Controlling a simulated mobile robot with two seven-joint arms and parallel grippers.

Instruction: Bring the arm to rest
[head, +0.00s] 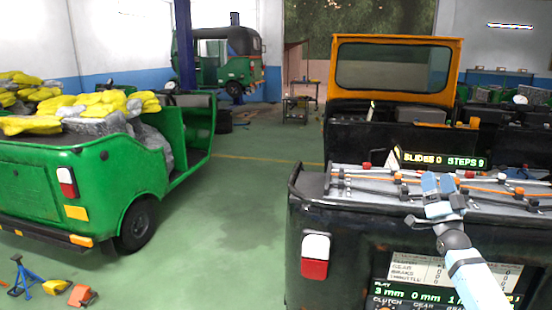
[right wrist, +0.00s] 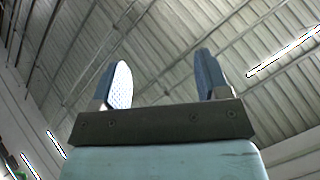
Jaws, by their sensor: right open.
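My right gripper (head: 438,184) is raised in front of the black rickshaw's rear deck in the head view, with its blue fingers pointing up. In the right wrist view the two fingers (right wrist: 163,82) stand apart with nothing between them, and the roof is behind them. My left gripper is in neither view. The black rickshaw (head: 300,245) with an orange-framed window stands close at the right. Several rods and cables lie along its rear deck (head: 345,200), partly hidden by my arm.
A green rickshaw (head: 90,190) loaded with yellow and grey sacks stands at the left. A blue jack stand (head: 26,276) and an orange block (head: 82,295) sit on the floor at lower left. Another green rickshaw (head: 215,62) is at the back. The green floor (head: 230,230) between is clear.

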